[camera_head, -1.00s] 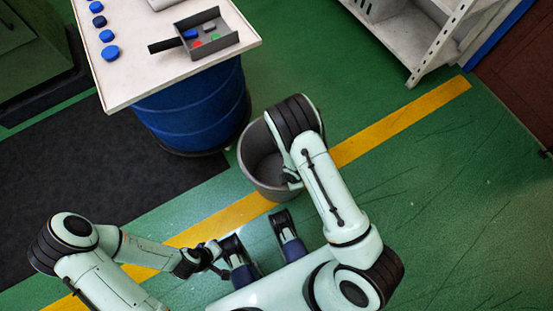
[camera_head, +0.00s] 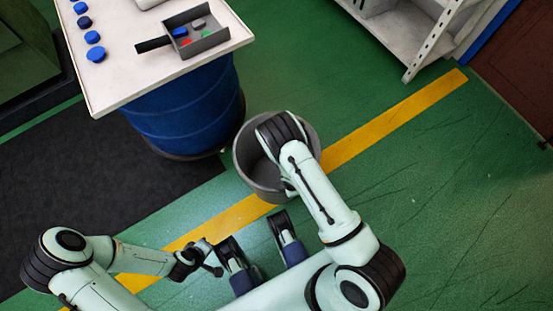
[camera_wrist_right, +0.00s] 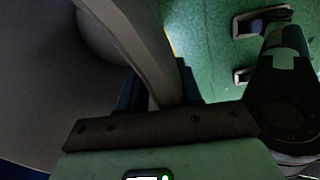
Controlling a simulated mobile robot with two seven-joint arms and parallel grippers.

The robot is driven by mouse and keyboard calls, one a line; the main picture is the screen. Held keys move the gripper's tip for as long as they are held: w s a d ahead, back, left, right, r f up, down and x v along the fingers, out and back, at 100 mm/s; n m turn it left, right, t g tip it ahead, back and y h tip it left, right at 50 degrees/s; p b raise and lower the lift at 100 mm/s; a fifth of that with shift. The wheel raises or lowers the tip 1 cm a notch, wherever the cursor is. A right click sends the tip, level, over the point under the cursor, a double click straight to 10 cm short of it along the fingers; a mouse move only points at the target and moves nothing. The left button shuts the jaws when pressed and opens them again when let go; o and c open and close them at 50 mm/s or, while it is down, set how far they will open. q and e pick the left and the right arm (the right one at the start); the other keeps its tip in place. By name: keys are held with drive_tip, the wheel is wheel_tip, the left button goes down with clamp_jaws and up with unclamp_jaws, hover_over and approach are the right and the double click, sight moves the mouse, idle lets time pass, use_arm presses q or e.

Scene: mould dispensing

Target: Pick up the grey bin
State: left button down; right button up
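The grey bin (camera_head: 249,170) is a round, open-topped bucket between the blue drum and my base, beside and partly over the yellow floor line. My right forearm covers part of its opening. My right gripper is mostly hidden behind that arm in the head view, at the bin's near side. In the right wrist view the bin's rim (camera_wrist_right: 148,45) runs between the two dark fingers of my right gripper (camera_wrist_right: 160,92), which close against it on both sides. My left gripper (camera_head: 215,257) is empty, low in front of my base, its fingers apart.
A white table (camera_head: 115,60) on a blue drum (camera_head: 185,110) stands behind the bin at left, holding a grey scoop tray (camera_head: 205,42) and several blue discs. A white shelf (camera_head: 425,45) stands at back right. The green floor (camera_head: 450,190) at right is clear.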

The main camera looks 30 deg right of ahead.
drive_tip(key=shift+f, duration=0.2)
idle(0.4)
clamp_jaws()
drive_tip(key=shift+s, duration=0.1)
idle(1.2)
